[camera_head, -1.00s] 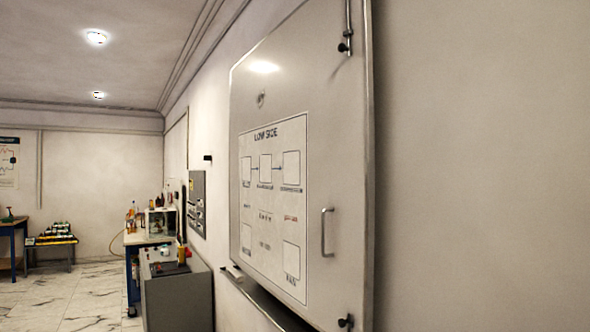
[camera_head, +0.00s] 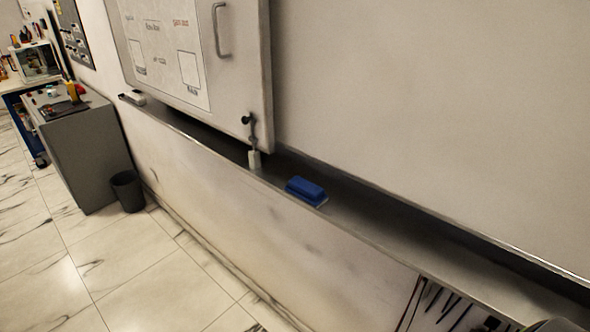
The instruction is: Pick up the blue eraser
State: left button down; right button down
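The blue eraser (camera_head: 306,190) lies on the narrow dark ledge (camera_head: 350,212) that runs along the wall below the boards. It is a small block with a paler edge along its lower side, and nothing covers it. No gripper shows in the head view, so I cannot see either gripper's state.
A hinged board panel (camera_head: 190,55) with a handle hangs over the ledge, and a small pale piece (camera_head: 254,159) hangs at its lower corner. A white item (camera_head: 132,97) lies at the ledge's far end. A grey cabinet (camera_head: 85,150) and black bin (camera_head: 128,190) stand left. The marble floor in front is open.

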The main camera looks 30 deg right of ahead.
aim_at(307, 191)
jog(key=k+j+z, duration=0.1)
jog(key=j+z, duration=0.15)
jog(key=k+j+z, duration=0.2)
jog(key=j, duration=0.15)
jog(key=k+j+z, duration=0.25)
jog(key=i+j, duration=0.05)
jog(key=i, duration=0.05)
